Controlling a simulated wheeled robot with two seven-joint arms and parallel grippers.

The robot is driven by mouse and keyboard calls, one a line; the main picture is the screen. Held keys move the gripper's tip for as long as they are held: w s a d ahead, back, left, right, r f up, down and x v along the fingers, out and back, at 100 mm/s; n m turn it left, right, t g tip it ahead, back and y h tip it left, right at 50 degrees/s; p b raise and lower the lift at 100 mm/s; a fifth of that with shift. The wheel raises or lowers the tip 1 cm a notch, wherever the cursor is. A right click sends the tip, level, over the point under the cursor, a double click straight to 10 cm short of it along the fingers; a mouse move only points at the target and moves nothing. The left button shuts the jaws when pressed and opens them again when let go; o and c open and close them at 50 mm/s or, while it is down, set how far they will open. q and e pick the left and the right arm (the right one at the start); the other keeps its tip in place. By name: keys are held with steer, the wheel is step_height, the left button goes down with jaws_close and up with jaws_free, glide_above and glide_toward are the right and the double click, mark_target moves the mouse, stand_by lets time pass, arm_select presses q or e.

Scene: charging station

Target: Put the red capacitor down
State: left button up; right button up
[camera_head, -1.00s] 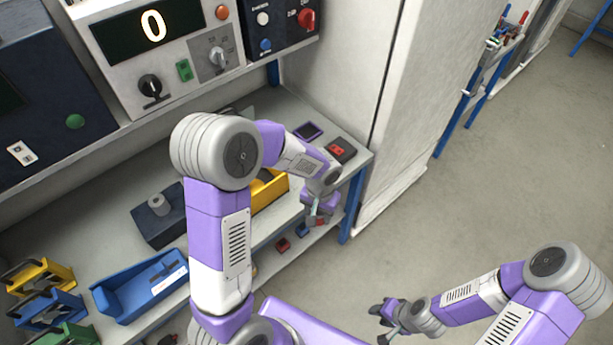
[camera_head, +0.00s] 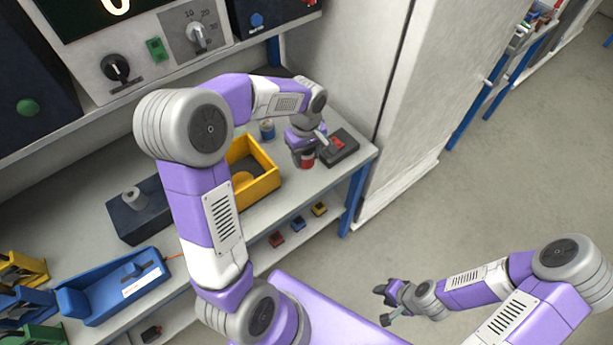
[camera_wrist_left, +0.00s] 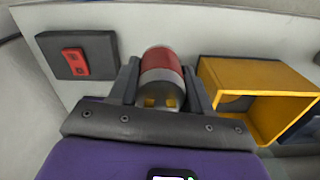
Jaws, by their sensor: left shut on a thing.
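My left gripper (camera_head: 306,153) is shut on the red capacitor (camera_head: 307,162), low over the right end of the bench top. In the left wrist view the red capacitor (camera_wrist_left: 161,64), with a silver band and a dark end with two yellowish terminals, sits between the two fingers (camera_wrist_left: 160,88). I cannot tell whether its lower end touches the bench. My right gripper (camera_head: 386,305) is empty and looks open, out over the floor in front of the bench.
A black box with a red part (camera_head: 341,152) lies close to the right of the capacitor. A yellow bin (camera_head: 262,193) stands to its left, and a blue can (camera_head: 267,131) stands behind. A blue tray (camera_head: 98,302) is further left.

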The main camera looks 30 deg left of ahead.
arm_select(q)
step_height(320, 180, down, 8)
steer(key=shift+r+b, duration=0.1)
steer(key=shift+b, duration=0.8)
steer(key=o, duration=1.1)
steer(key=shift+r, duration=0.4)
step_height(320, 180, up, 11)
steer(key=p, duration=0.3)
steer(key=shift+r, duration=0.15)
